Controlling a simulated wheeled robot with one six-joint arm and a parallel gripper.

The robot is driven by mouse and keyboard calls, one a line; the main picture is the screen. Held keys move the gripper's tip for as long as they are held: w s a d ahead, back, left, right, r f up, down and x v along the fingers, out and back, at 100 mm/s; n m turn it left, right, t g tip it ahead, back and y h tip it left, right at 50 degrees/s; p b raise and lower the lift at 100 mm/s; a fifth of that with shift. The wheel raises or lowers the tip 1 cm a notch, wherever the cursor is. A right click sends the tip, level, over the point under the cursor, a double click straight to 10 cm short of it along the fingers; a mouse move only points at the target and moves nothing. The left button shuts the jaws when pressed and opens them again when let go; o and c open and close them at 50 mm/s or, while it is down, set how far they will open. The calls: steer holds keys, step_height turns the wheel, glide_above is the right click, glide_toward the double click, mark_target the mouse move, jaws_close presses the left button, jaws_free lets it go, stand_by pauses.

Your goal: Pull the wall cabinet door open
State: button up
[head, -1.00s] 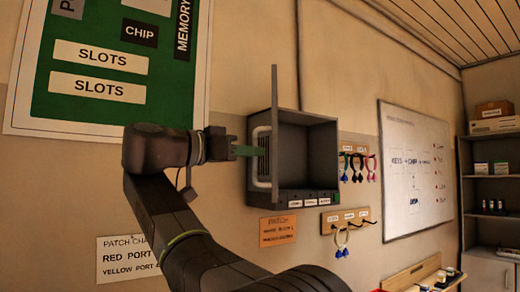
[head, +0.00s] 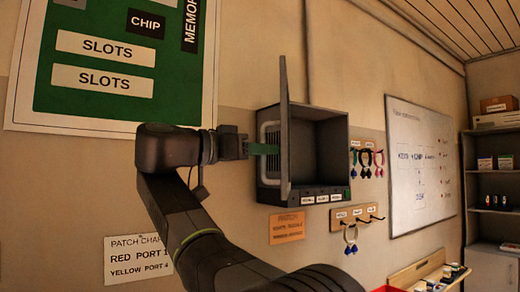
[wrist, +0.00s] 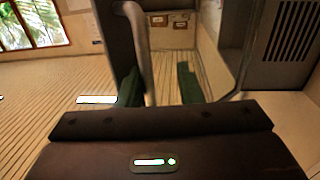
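The grey wall cabinet (head: 318,150) is mounted on the wall, and its dark inside shows from the front. Its door (head: 284,85) stands swung out, nearly edge-on to the head camera. A pale loop handle (head: 264,170) is on the door's left-facing side. My gripper (head: 262,149) is at this handle, left of the door. In the wrist view the handle bar (wrist: 139,45) runs down between the two green fingers of my gripper (wrist: 158,86). The bar is close to the left finger, with a gap to the right finger. Contact is hard to tell.
Below the cabinet are an orange sign (head: 287,228) and a hook rack (head: 356,214). A whiteboard (head: 418,165) and shelves (head: 493,185) are further right. A wooden tray (head: 425,275) is at the bottom right.

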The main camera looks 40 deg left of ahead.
steer(key=v, duration=1.4)
steer(key=shift+s+p, duration=0.35)
steer(key=shift+p, duration=0.05)
steer(key=shift+w+d+r, duration=0.1)
steer(key=shift+d, duration=0.1)
steer(key=x, duration=1.3)
steer(key=shift+w+d+b, duration=0.2)
steer(key=shift+w+b, duration=0.15)
steer(key=shift+b, duration=0.05)
